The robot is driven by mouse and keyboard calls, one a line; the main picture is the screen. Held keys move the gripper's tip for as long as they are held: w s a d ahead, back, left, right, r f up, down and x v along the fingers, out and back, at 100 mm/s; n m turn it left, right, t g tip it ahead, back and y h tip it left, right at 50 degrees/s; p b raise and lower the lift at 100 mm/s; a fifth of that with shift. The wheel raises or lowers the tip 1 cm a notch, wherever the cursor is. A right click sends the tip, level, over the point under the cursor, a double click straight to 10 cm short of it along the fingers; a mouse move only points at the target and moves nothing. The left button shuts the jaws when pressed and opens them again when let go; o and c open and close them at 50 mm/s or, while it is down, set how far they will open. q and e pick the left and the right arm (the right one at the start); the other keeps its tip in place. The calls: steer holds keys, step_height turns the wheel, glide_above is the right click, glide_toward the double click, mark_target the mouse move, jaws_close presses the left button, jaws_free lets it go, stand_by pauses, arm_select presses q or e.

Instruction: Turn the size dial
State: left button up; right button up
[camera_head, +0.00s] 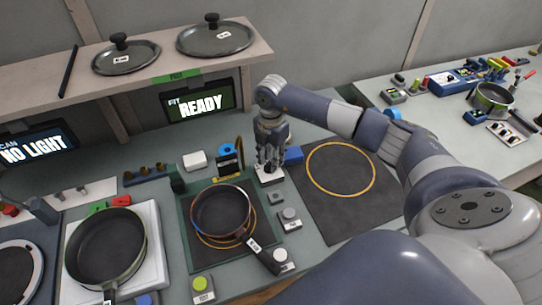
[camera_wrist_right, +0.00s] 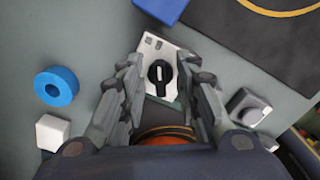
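The dial (camera_wrist_right: 158,72) is a black knob with a white mark, set on a small white plate (camera_wrist_right: 148,48) in the right wrist view. In the head view its white plate (camera_head: 268,178) shows just below my right gripper, and the knob is hidden by the fingers. My right gripper (camera_head: 269,165) points down over it. In the right wrist view the fingers of my right gripper (camera_wrist_right: 162,65) are spread, one on each side of the knob, with gaps visible. I cannot tell how high the fingertips are above the plate. My left gripper is not in view.
A pan (camera_head: 221,211) stands left of the dial, its handle pointing toward the lower right. A blue block (camera_head: 293,155), a blue ring (camera_wrist_right: 56,86) and a grey knob (camera_wrist_right: 248,106) are close by. A dark mat (camera_head: 318,214) lies to the right. A screen (camera_head: 201,103) reads READY.

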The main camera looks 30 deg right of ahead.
steer(key=shift+f, duration=0.1)
jaws_close()
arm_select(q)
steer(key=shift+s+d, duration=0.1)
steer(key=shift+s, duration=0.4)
